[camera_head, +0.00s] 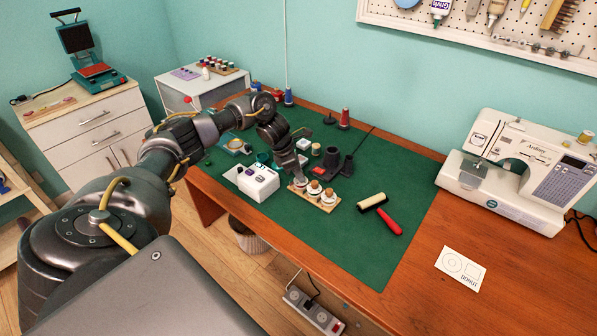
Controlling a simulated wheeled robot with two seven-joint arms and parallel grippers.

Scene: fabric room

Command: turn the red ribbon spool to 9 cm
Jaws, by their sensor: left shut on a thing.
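A small wooden board (325,207) lies on the green mat, with a row of three small ribbon spools on it. My left gripper (297,178) reaches down from the left onto the leftmost spool (299,185) of the row. It is shut on that spool, which shows a little red and is mostly hidden by the fingers. The other two spools (314,188) (329,195) have pale tops and stand free beside it. Any length marks are too small to read. My right gripper is not in view.
A white box-shaped device (258,183) stands left of the board. Dark cylindrical holders (331,158) stand just behind it. A red-handled roller (380,211) lies to the right. A sewing machine (516,165) stands at the right. The mat's front right is clear.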

